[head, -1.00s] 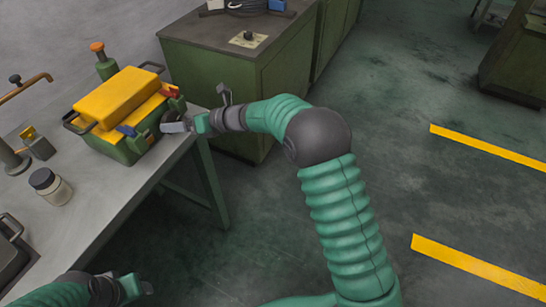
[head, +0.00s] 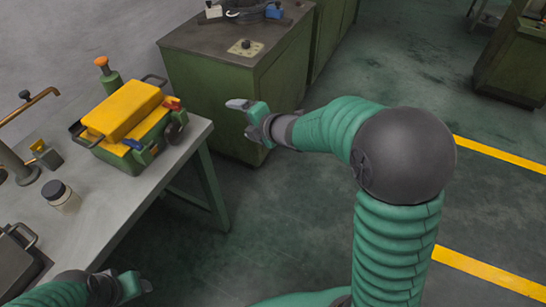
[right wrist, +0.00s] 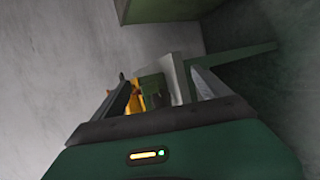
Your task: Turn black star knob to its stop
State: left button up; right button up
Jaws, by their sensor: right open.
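A small black knob (head: 246,44), likely the star knob, sits on a pale yellow plate (head: 240,50) on top of the green cabinet (head: 190,38). Its star shape is too small to make out. My right gripper (head: 238,104) is in the air in front of the cabinet, below the knob in the picture and apart from it. In the right wrist view its two fingers (right wrist: 165,92) stand apart with nothing gripped between them. My left gripper (head: 144,287) is low at the left, by the table's front edge; its finger gap is not clear.
A yellow and green toolbox (head: 125,108) stands on the grey table (head: 100,205), with an orange-capped green bottle (head: 107,75), a jar (head: 62,197) and a brass tap (head: 35,100). Cables and small blocks lie at the cabinet's back.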

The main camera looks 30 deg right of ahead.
jog(key=s+f+m+g+h+p, duration=0.1)
jog(key=s+f+m+g+p, duration=0.1)
jog(key=s+m, duration=0.5)
jog(key=s+d+f+m+g+h+p, duration=0.1)
jog(key=s+f+m+g+h+p, duration=0.1)
jog(key=s+m, duration=0.6)
jog(key=shift+d+f+m+g, duration=0.25)
jog(key=shift+m+g, duration=0.25)
jog(key=shift+g, duration=0.3)
